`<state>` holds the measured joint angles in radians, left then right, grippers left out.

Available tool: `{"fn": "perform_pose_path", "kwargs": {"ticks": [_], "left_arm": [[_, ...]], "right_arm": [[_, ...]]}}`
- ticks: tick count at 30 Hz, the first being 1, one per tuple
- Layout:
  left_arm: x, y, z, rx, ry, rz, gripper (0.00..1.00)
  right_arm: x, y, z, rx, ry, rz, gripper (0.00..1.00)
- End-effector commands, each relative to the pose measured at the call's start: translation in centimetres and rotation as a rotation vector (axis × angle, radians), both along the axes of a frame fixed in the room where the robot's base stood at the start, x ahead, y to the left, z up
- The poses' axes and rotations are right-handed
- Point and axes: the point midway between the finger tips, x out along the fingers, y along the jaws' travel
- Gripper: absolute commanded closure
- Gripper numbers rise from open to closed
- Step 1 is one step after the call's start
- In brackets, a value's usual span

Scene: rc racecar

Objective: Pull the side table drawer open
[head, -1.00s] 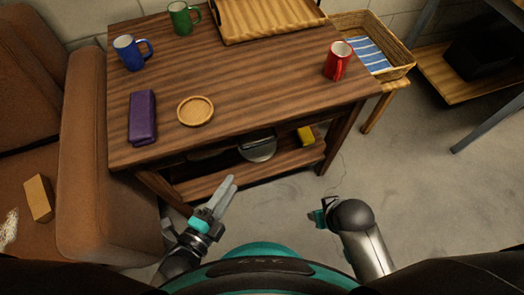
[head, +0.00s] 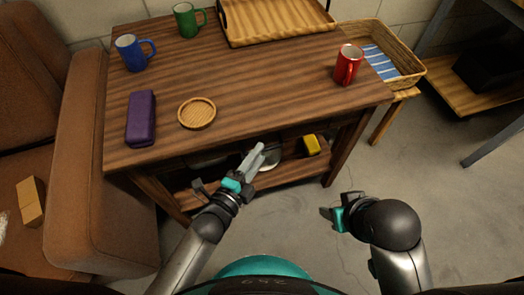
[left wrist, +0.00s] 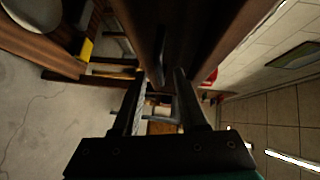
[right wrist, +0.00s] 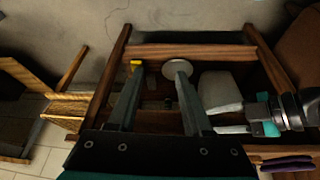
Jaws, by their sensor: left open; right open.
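The wooden side table (head: 255,70) stands in front of me, its top seen from above in the head view. Its drawer front is hidden under the top's near edge there. In the left wrist view the brown drawer front (left wrist: 200,45) looms close, with a dark bar handle (left wrist: 161,60) on it. My left gripper (head: 258,158) is open at the table's near side; its fingers (left wrist: 160,75) lie on either side of the handle, and I cannot tell whether they touch it. My right gripper (head: 330,214) is open and empty, apart from the table's front right; it also shows in the right wrist view (right wrist: 158,70).
On the top are a purple case (head: 141,118), a round wooden coaster (head: 197,113), blue (head: 131,53), green (head: 187,20) and red mugs (head: 347,66), and a tray (head: 275,25). A yellow item (head: 311,145) lies on the lower shelf. A brown sofa (head: 125,215) is close left.

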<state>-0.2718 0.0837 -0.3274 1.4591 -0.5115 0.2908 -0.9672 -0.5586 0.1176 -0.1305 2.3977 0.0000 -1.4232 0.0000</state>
Motion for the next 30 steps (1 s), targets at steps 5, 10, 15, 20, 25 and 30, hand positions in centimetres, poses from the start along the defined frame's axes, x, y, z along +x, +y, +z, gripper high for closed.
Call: {"fn": "perform_pose_path", "kwargs": {"ticks": [5,10,15,20,25,30], "left_arm": [[1.8,-0.9,-0.4,0.000,-0.001,0.000,0.58],[2.5,-1.3,-0.5,0.000,0.001,0.000,0.58],[2.6,-1.4,-0.4,0.000,0.001,0.000,0.58],[2.6,-1.3,-0.4,0.000,0.001,0.000,0.65],[2.5,-1.3,-0.4,0.000,0.001,0.000,0.84],[2.5,-1.3,-0.4,0.000,0.001,0.000,1.00]], "right_arm": [[0.5,0.6,0.6,0.018,-0.058,0.012,0.50],[0.8,0.9,0.9,0.030,-0.090,0.018,0.50],[0.9,1.0,1.0,0.030,-0.094,0.019,0.50],[0.9,1.0,1.0,0.031,-0.094,0.018,0.50],[0.9,1.0,1.0,0.031,-0.094,0.018,0.50],[0.9,1.0,1.0,0.031,-0.093,0.018,0.50]]}}
